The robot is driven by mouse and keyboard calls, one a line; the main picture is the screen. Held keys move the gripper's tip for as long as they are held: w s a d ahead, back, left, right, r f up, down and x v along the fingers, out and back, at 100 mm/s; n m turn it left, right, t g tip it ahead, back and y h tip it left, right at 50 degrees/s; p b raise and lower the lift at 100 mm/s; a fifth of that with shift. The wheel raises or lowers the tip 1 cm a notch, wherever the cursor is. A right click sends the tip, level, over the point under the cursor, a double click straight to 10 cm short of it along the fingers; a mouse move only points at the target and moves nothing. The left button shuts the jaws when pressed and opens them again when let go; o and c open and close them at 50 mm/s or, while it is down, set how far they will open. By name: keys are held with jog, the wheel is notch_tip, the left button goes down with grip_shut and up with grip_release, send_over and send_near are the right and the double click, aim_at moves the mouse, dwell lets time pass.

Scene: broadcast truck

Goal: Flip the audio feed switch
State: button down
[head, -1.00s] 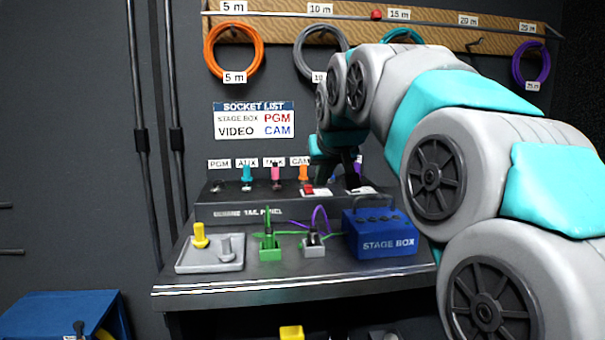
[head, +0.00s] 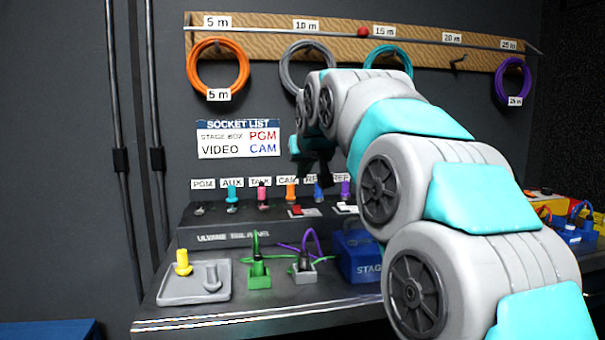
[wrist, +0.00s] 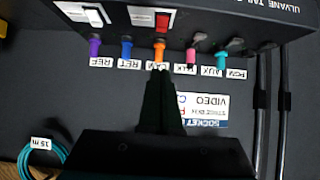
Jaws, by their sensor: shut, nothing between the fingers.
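The dark tail panel (head: 235,232) stands at the back of the desk. Its top carries a red rocker switch (head: 297,211) on a white plate and a white switch (head: 346,208) to its right. The wrist view, upside down, shows the red switch (wrist: 163,20) and the white switch (wrist: 90,12). No label legible here tells which is the audio feed switch. My gripper (head: 322,177) is above the panel's right part, near the RET label. In the wrist view its dark fingers (wrist: 160,75) are together and empty, apart from both switches.
Several coloured plugs, including an orange one (head: 291,191), stand behind the switches. The blue stage box (head: 358,262), green socket (head: 258,275) and grey plate (head: 195,290) are in front. Cable coils hang on the wooden board (head: 270,38). My arm covers the desk's right side.

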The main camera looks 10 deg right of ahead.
send_over(297, 210)
jog(key=s, duration=0.1)
notch_tip(297, 210, down, 4)
jog(key=shift+s+a+f+p, duration=0.1)
jog(key=shift+s+f+p, duration=0.05)
jog(key=shift+p, duration=0.2)
notch_tip(297, 210, down, 3)
jog(key=shift+r, duration=0.15)
jog(key=shift+w+f, duration=0.25)
jog(key=shift+f, duration=0.35)
jog(key=shift+w+f, duration=0.2)
jog(key=shift+f, duration=0.15)
jog(key=shift+w+r, duration=0.1)
jog(key=shift+w, duration=0.1)
jog(key=shift+w+r, duration=0.25)
jog(key=shift+w, duration=0.4)
